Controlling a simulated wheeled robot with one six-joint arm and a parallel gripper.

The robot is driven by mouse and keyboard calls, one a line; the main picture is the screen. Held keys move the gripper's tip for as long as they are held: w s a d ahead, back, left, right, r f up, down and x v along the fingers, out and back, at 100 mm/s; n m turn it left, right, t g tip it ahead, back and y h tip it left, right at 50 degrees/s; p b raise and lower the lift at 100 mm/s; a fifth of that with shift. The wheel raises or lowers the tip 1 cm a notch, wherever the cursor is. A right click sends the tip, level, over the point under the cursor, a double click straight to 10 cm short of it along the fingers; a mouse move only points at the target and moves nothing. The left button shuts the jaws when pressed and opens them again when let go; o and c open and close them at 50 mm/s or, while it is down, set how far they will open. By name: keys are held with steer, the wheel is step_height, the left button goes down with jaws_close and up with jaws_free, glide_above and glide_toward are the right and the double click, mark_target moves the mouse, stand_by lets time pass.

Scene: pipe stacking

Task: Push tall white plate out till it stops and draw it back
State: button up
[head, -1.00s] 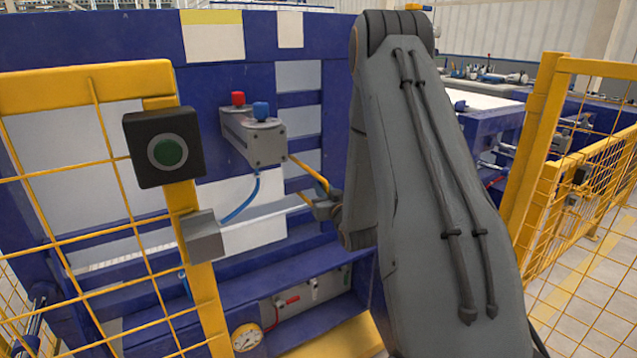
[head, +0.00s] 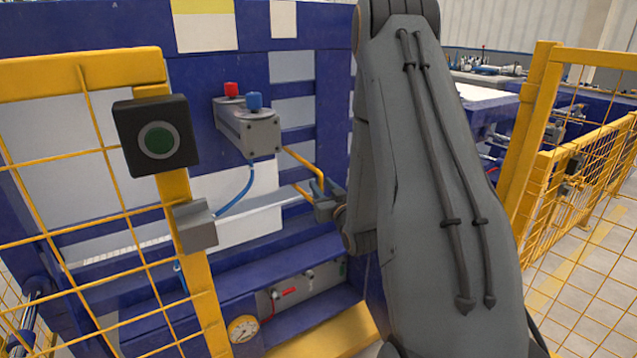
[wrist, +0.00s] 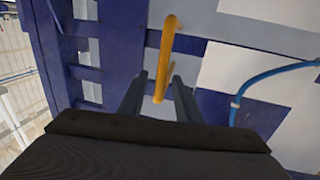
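The tall white plate (head: 235,205) stands upright in the blue frame, behind a blue hose and a pale horizontal bar. It also shows in the wrist view (wrist: 255,85), at the right. A yellow bar handle (head: 303,163) sticks out from the frame to the right of the plate; I cannot tell which panel it is fixed to. My gripper (head: 323,195) is at the handle's outer end, partly hidden by my arm. In the wrist view the gripper (wrist: 159,88) is open, with the handle (wrist: 167,55) between its fingers and a gap seeming to show on each side.
A yellow mesh fence (head: 80,72) with a green button box (head: 157,138) stands at the left front. A grey valve block (head: 247,128) with red and blue knobs juts out above the plate. Another yellow fence (head: 590,150) is at the right.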

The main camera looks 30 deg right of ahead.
steer(key=shift+s+a, duration=0.15)
steer(key=shift+s, duration=0.65)
steer(key=shift+s+a, duration=0.15)
steer(key=shift+s, duration=0.6)
